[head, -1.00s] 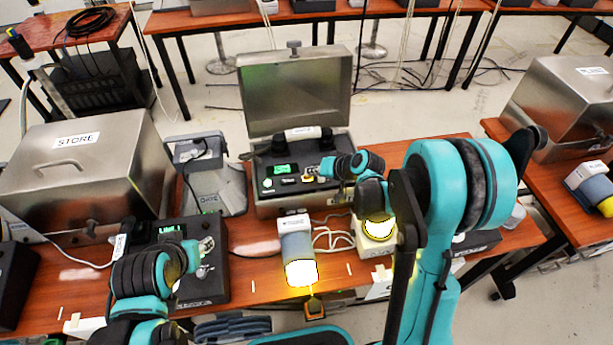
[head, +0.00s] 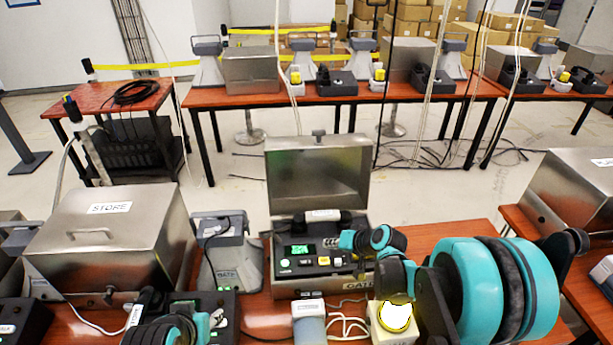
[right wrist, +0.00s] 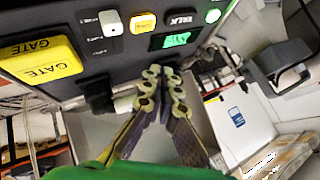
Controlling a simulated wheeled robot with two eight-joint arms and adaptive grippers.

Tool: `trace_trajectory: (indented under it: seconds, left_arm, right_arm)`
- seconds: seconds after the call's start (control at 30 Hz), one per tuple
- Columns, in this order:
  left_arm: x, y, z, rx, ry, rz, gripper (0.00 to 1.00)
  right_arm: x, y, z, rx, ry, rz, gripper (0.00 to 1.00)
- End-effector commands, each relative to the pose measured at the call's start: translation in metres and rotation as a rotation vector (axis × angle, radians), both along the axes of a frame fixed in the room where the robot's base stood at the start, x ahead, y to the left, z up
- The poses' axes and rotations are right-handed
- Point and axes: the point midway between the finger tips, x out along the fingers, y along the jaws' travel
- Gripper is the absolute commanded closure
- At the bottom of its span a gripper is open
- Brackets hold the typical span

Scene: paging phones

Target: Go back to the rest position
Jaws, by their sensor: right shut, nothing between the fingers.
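My right gripper (head: 350,240) is in front of the open GATE phone case (head: 320,290), near the right part of its panel. In the right wrist view its fingers (right wrist: 163,75) are shut with nothing between them, below the panel (right wrist: 115,60). I cannot tell from the picture how far the tips are from the panel. The panel carries a white button (right wrist: 111,23), a yellow button (right wrist: 143,22), a green screen (right wrist: 175,39) and a lit green button (right wrist: 213,15). A dark handset (head: 322,217) lies across the back of the case. Only links of my left arm show at bottom left.
A steel STORE box (head: 110,235) and a grey wall-type phone (head: 228,255) stand left of the case. A lit lamp unit (head: 397,318) is right of it in front. Another steel box (head: 575,190) is at far right. The back tables hold more phones.

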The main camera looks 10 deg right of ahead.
Motion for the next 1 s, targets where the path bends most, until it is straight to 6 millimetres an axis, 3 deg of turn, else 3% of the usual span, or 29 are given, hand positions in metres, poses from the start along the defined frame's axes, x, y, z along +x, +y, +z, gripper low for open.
trace_trajectory:
  seconds: [0.13, 0.27, 0.4, 0.6, 0.8, 1.0]
  left_arm:
    - [0.000, 0.000, 0.000, 0.000, 0.000, 0.000, 0.61]
    - [0.000, 0.000, 0.000, 0.000, 0.000, 0.000, 0.61]
    - [0.000, 0.000, 0.000, 0.000, 0.000, 0.000, 0.61]
    - [0.000, 0.000, 0.000, 0.000, 0.000, 0.000, 0.61]
    - [0.000, 0.000, 0.000, 0.000, 0.000, 0.000, 0.61]
    - [0.000, 0.000, 0.000, 0.000, 0.000, 0.000, 0.61]
  right_arm:
    - [-0.004, 0.000, 0.005, -0.009, 0.001, 0.000, 1.00]
    - [-0.023, 0.000, 0.026, -0.057, 0.009, 0.000, 1.00]
    - [-0.063, -0.002, 0.058, -0.146, 0.019, -0.001, 1.00]
    - [-0.130, -0.010, 0.091, -0.283, 0.025, -0.002, 1.00]
    - [-0.195, -0.024, 0.104, -0.414, 0.018, -0.005, 1.00]
    - [-0.237, -0.036, 0.103, -0.505, 0.010, -0.007, 1.00]
